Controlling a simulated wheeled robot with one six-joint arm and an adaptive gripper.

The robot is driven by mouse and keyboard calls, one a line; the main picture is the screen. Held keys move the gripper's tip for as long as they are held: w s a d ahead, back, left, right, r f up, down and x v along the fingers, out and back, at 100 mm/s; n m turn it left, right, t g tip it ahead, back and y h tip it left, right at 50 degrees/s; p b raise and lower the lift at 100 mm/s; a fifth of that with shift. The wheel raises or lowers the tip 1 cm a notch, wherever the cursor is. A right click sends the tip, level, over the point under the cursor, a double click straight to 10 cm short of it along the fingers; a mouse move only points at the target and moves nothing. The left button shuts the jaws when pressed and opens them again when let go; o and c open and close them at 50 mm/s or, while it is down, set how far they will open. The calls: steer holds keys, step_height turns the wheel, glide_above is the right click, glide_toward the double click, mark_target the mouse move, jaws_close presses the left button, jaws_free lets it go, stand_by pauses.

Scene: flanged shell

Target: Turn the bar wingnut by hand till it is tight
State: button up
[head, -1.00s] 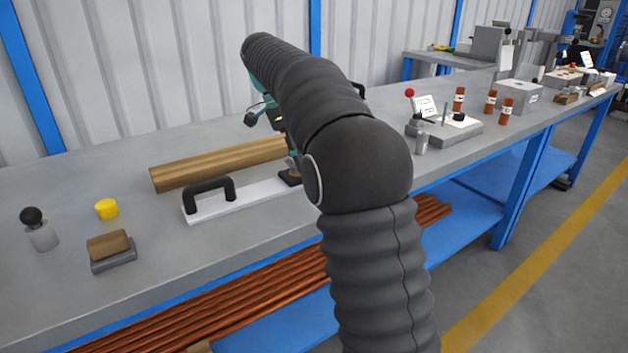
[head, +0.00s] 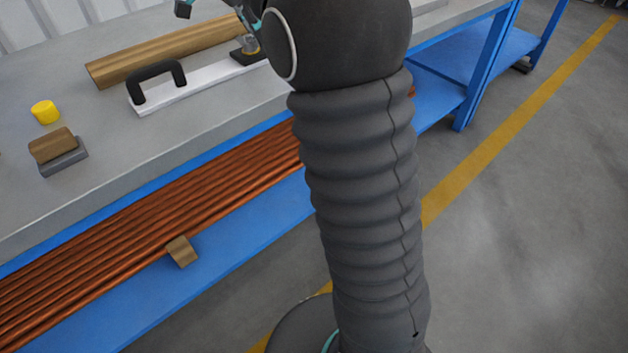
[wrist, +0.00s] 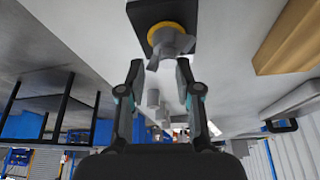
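In the wrist view the bar wingnut (wrist: 168,40) is a grey metal piece with a yellow ring at its base, on a black square plate (wrist: 144,12). Its lower end reaches toward the gap between my fingertips. My gripper (wrist: 158,70) is open, with one finger on each side of that gap. I cannot tell whether either finger touches the wingnut. In the head view the wingnut's black plate (head: 247,57) shows at the end of a white strip, partly behind my arm.
A white strip with a black handle (head: 157,80) lies on the grey bench (head: 120,140). A long brown bar (head: 165,48) lies behind it. A yellow cylinder (head: 45,111) and a brown block on a grey base (head: 55,148) stand left.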

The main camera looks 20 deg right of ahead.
steer(key=n+b, duration=0.1)
steer(key=n+t+b, duration=0.1)
steer(key=n, duration=0.1)
steer(key=n+b, duration=0.1)
steer(key=shift+w+f+n+t+y+b, duration=0.1)
steer(key=shift+f+n+t+y+b, duration=0.2)
steer(key=shift+y+b, duration=0.1)
steer(key=n+t+b, duration=0.1)
steer(key=n+b, duration=0.2)
steer(key=shift+w+a+y, duration=0.1)
steer(key=shift+y, duration=0.3)
steer(key=p+v, duration=0.5)
steer(key=v, duration=0.9)
steer(key=s+d+f+n+t+y+p, duration=0.2)
steer(key=s+f+n, duration=0.6)
steer(key=s+f, duration=1.6)
steer(key=shift+s+d+y+p, duration=0.3)
steer(key=shift+s+d+y, duration=0.2)
steer(key=shift+s, duration=0.75)
steer(key=shift+f, duration=0.1)
steer(key=shift+s+f+n, duration=0.3)
steer(key=shift+s+f, duration=0.05)
steer(key=shift+f, duration=0.1)
